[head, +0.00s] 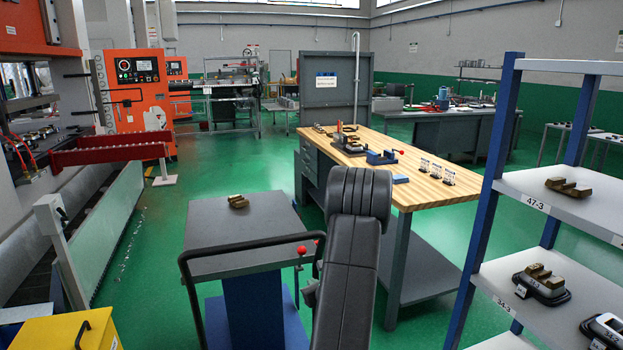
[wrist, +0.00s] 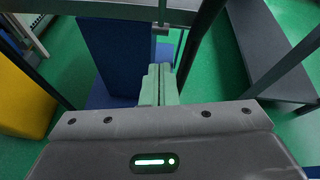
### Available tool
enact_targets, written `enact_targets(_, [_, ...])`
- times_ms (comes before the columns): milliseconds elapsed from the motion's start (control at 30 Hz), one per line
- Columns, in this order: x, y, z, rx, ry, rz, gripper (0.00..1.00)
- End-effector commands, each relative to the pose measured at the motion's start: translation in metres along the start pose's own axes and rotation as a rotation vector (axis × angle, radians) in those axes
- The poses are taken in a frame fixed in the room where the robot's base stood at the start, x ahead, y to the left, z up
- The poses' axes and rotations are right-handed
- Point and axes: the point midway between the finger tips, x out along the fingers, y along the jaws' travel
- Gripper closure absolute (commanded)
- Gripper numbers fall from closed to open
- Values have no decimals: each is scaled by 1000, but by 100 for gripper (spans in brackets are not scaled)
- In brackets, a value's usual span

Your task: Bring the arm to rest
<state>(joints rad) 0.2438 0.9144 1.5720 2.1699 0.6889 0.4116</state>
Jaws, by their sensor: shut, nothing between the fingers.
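My gripper (wrist: 159,68) shows in the wrist view with its two pale green fingers pressed together and nothing between them. It points toward the blue column (wrist: 112,55) of the lift cart and the green floor beside it. In the head view my dark arm rises in the middle foreground, between the cart and the wooden workbench, and the gripper itself is hidden there. The grey cart top (head: 225,240) lies left of the arm, with a small brass-coloured part (head: 238,201) on its far side.
The wooden workbench (head: 430,190) holds a blue vise (head: 381,157) and small labelled stands. A blue-framed shelf (head: 545,190) with metal parts stands close on the right. A yellow box (head: 60,332) is at lower left.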

Motion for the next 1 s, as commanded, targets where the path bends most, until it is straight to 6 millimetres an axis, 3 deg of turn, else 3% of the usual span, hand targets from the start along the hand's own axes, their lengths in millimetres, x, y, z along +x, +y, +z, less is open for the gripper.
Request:
enact_targets(600, [13, 6, -34, -9, -215, -41, 100])
enact_targets(1000, [16, 7, -41, -14, -313, -59, 100])
